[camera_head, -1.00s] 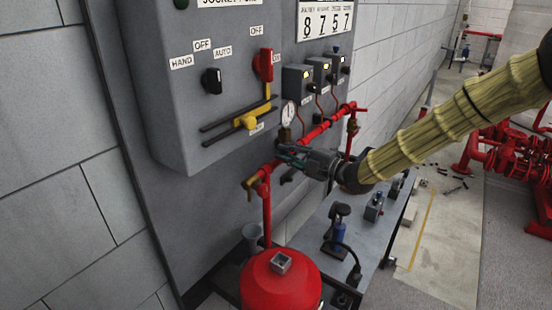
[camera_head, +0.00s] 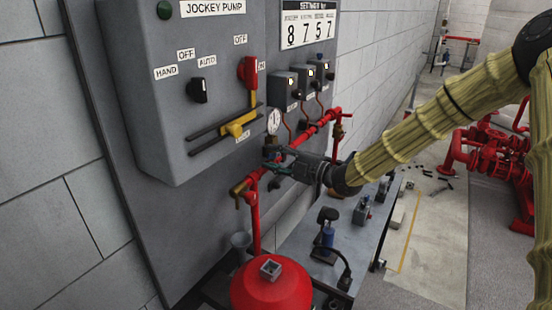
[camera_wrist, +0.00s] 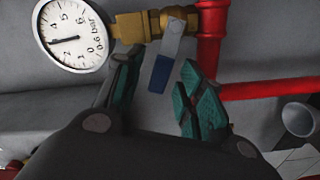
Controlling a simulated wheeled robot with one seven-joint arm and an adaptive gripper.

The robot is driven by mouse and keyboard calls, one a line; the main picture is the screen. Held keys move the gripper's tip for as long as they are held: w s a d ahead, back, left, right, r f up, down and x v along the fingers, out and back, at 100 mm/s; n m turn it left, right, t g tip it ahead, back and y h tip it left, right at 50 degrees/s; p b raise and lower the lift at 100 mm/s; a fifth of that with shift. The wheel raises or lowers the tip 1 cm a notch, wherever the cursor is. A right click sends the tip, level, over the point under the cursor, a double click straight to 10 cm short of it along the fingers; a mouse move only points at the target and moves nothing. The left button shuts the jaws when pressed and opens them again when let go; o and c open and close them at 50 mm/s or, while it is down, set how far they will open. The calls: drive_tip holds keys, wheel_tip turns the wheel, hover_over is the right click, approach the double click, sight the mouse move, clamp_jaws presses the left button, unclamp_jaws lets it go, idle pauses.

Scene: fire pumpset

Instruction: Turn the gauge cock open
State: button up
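The pressure gauge (camera_wrist: 74,36), with a white dial, sits at the upper left of the wrist view. It also shows on the red pipe in the head view (camera_head: 273,121). A brass fitting (camera_wrist: 130,27) joins it to the red pipe. The gauge cock's lever (camera_wrist: 161,73), pale with a blue end, hangs down from the brass. My gripper (camera_wrist: 158,80) is open, with its green-lined fingers on either side of the blue end. Gaps show between the fingers and the lever. In the head view my gripper (camera_head: 272,158) is just below the gauge, and the lever is too small to make out.
The red pipe (camera_head: 318,125) runs along the panel behind my gripper. The grey jockey pump cabinet (camera_head: 180,110) stands to the left. A red tank (camera_head: 270,290) is below, beside a bench (camera_head: 352,245) with small devices. A grey cup (camera_wrist: 299,118) is at the right of the wrist view.

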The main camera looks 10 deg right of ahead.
drive_tip(key=v, duration=1.2)
